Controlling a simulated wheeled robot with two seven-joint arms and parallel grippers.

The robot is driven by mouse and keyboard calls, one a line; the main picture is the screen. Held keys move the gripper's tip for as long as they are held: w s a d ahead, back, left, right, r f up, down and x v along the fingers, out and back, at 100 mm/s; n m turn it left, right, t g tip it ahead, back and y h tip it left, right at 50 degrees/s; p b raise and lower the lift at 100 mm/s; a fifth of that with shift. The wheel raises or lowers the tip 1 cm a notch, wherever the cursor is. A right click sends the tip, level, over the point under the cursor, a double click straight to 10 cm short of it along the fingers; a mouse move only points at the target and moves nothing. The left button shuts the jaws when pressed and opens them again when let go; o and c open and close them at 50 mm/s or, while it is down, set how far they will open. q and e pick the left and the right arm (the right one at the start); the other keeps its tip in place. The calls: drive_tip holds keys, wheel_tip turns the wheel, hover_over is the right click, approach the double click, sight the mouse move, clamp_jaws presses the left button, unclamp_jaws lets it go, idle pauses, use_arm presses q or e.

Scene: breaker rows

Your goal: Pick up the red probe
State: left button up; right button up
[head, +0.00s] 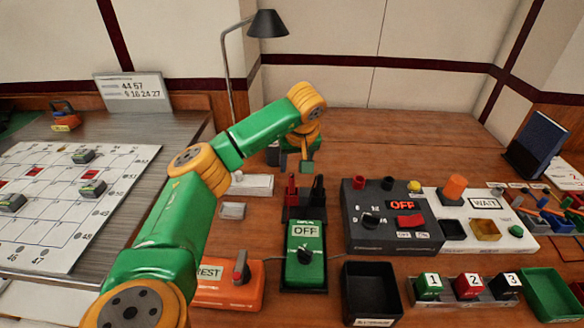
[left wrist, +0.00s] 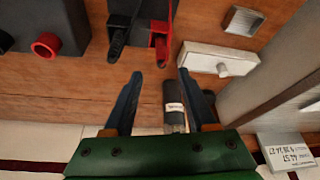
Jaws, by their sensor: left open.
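The red probe (head: 292,190) stands beside the black probe (head: 318,188) in a dark holder behind the green meter marked OFF (head: 305,240). In the left wrist view the red probe (left wrist: 163,35) is ahead of the fingertips, near the middle, with the black probe (left wrist: 118,40) to its left. My left gripper (head: 295,163) is above the table behind the probes. It also shows in the left wrist view (left wrist: 160,75), its dark fingers apart and touching neither probe. A dark cylinder with a pale label (left wrist: 173,105) shows between the fingers, lower down. My right gripper is not visible.
A dark box marked OFF (head: 395,215) stands right of the probes. An orange tester (head: 225,293) is at the front left, partly behind my arm. A white block (head: 250,185) lies left of the holder.

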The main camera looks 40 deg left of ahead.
sight(292, 178)
use_arm(q)
drive_tip(key=shift+f+b, duration=0.35)
drive_tip(key=shift+f, duration=0.5)
drive_tip(key=x, duration=0.7)
drive_tip(key=shift+a+p, duration=0.1)
drive_tip(key=shift+p, duration=0.3)
drive_tip(key=shift+s, duration=0.1)
clamp_jaws()
